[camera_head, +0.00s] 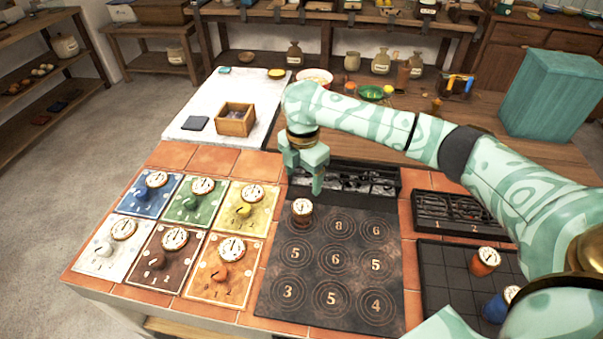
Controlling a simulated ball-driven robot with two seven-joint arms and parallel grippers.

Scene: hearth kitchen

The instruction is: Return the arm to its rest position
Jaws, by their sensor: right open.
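My right arm reaches in from the right, patterned in pale and darker green. Its gripper (305,167) points down near the back left corner of the dark numbered board (318,255). The gripper is open, and I see nothing between its fingers. A small round piece with a white dial top (302,207) stands on the board just in front of the gripper, apart from it. The board shows rings with numbers. My left gripper does not show.
Several coloured cards with dial-topped pieces, such as the blue card (148,196), lie at left. A dark compartment tray (357,182) sits behind the board. A dark grid tray (452,285) holds orange (485,262) and blue (496,306) pieces. A wooden box (235,120) stands on the white slab.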

